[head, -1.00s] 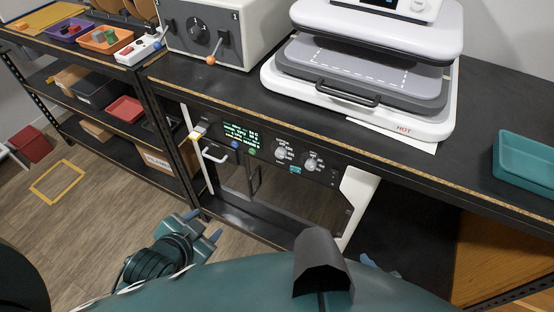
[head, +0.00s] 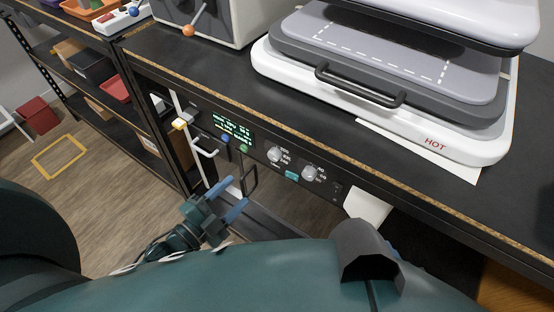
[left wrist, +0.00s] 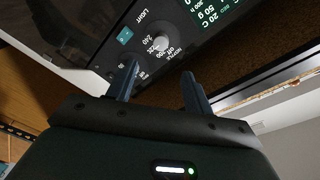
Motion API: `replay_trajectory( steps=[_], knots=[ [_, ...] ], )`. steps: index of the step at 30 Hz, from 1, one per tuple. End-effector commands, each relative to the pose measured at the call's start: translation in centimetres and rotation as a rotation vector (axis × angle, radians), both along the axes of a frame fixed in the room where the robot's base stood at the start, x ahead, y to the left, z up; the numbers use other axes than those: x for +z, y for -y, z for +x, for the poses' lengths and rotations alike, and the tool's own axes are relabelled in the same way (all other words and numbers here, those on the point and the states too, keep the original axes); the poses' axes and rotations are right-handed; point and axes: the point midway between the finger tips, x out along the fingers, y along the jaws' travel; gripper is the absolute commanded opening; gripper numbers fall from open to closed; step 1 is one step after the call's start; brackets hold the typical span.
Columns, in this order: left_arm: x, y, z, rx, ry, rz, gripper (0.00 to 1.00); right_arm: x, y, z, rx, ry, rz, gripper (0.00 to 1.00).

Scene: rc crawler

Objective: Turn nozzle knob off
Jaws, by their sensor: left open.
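The nozzle knob (head: 274,154) is the left one of two pale round knobs on the black control panel (head: 255,158) under the table top. In the left wrist view its dial (left wrist: 160,43) shows upside down, with a NOZZLE label and numbers around it. My left gripper (head: 238,192) is open and empty, below and left of the knob in the head view. In the left wrist view its fingers (left wrist: 159,69) point toward the panel, apart from the knob. The knob's exact setting is too small to read. Only a small blue bit of my right gripper (head: 392,249) shows.
The second knob (head: 309,173) and a teal LIGHT button (head: 291,175) sit beside the nozzle knob. A green-lettered display (head: 233,130) is to its left. A white handle (head: 204,147) sticks out at the panel's left. The heat press (head: 400,80) stands on the table above.

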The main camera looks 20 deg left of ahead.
Motion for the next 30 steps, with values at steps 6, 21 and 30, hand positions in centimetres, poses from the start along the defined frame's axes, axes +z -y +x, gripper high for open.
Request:
replay_trajectory(
  steps=[6,21,30],
  knots=[
    [0.3,1.3,2.8,0.000,0.005,-0.002,0.51,0.1,0.0,-0.1,-0.001,0.001,0.001,0.36],
    [0.2,5.1,10.9,0.001,0.000,-0.003,0.51,0.0,0.1,-0.1,-0.005,0.015,-0.003,0.36],
    [0.2,5.5,11.8,0.001,-0.001,-0.002,0.51,0.1,0.2,-0.4,-0.007,0.013,-0.002,0.36]
  ],
)
